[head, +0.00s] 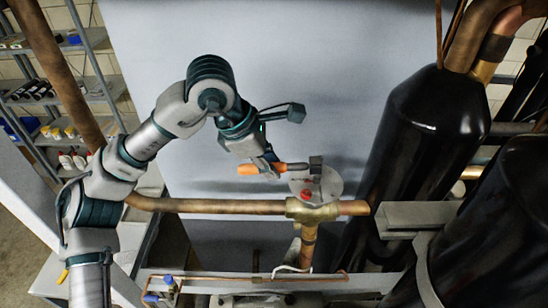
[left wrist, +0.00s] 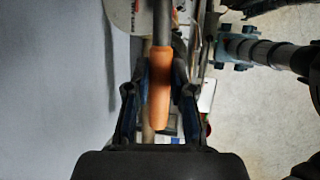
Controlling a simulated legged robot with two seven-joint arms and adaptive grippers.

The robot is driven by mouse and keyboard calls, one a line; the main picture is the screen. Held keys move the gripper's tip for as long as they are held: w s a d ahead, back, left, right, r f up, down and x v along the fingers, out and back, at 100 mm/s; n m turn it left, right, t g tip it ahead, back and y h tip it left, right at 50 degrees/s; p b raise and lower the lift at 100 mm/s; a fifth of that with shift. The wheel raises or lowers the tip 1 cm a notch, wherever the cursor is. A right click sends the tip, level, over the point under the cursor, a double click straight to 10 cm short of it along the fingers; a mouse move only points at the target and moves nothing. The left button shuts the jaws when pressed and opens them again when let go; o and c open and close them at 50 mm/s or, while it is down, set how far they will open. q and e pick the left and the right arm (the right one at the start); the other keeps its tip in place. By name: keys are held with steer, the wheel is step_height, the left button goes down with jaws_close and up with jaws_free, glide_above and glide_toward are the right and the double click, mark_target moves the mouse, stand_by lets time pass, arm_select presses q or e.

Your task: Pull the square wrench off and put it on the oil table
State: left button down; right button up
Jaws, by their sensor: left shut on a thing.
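The square wrench (head: 249,169) has an orange handle and a grey metal shaft. In the head view its dark square head (head: 315,164) is at the round plate of the brass valve (head: 312,210); I cannot tell whether it sits on the stem or is just above it. My left gripper (head: 270,165) is shut on the wrench's handle. In the left wrist view the orange handle (left wrist: 160,90) lies between the two fingers, and its shaft runs up out of the top edge. My right gripper is not in view. I cannot make out the oil table for certain.
A copper pipe (head: 220,206) runs across below the gripper into the valve. Black cylinders (head: 425,130) stand at the right. A grey panel (head: 270,60) is behind. Shelves (head: 60,90) with small items stand at the far left. A thin copper line with blue knobs (head: 168,280) is low in front.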

arm_select(q)
steer(key=s+r+p, duration=0.1)
steer(key=s+r, duration=0.4)
steer(key=s, duration=0.4)
steer(key=shift+s+a, duration=0.15)
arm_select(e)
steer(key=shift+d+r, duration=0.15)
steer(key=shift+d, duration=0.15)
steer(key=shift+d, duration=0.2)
arm_select(q)
steer(key=shift+a, duration=0.1)
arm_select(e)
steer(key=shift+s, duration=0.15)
